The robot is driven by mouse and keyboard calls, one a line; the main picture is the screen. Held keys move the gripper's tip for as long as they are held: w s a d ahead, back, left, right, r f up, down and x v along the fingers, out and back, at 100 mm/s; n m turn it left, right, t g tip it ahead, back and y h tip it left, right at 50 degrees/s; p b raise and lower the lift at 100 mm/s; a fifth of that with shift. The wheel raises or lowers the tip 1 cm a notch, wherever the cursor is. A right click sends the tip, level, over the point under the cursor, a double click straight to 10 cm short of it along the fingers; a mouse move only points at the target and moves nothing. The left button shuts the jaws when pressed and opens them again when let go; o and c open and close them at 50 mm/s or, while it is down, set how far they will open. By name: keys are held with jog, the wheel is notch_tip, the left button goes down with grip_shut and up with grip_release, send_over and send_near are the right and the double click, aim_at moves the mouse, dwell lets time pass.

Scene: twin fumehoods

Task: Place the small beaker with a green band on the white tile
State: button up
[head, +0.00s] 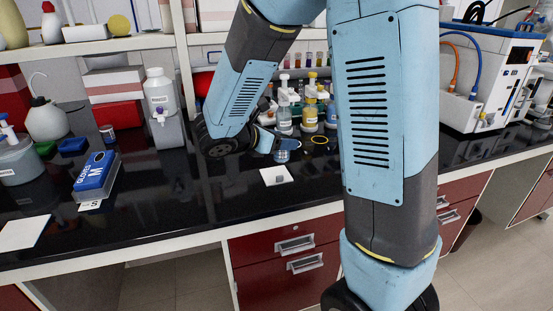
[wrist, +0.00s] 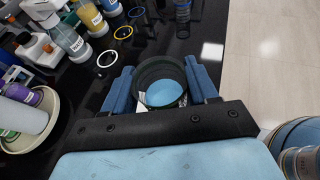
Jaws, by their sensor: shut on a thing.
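The small beaker (head: 282,155) is between the fingers of my gripper (head: 276,143). In the wrist view the beaker (wrist: 162,92) shows from above, with a dark green band around its rim and blue inside. The fingers of my gripper (wrist: 162,82) are shut on its two sides. The white tile (head: 270,176) lies on the black bench near its front edge, just below the beaker in the head view. A small grey patch shows on the tile. The gap between the beaker's base and the tile cannot be judged.
Pump bottles (head: 310,113) stand behind my gripper, and a yellow ring (head: 319,139) lies to its right. Bare black bench lies left of the tile.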

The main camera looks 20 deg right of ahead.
jog(key=w+f, duration=0.4)
jog(key=w, duration=0.1)
jog(key=w+f, duration=0.2)
jog(key=f, duration=0.1)
jog(key=shift+w+d+f, duration=0.1)
jog(key=shift+w+d, duration=0.05)
jog(key=shift+d, duration=0.2)
jog(key=shift+f, duration=1.45)
jog(key=o, duration=1.2)
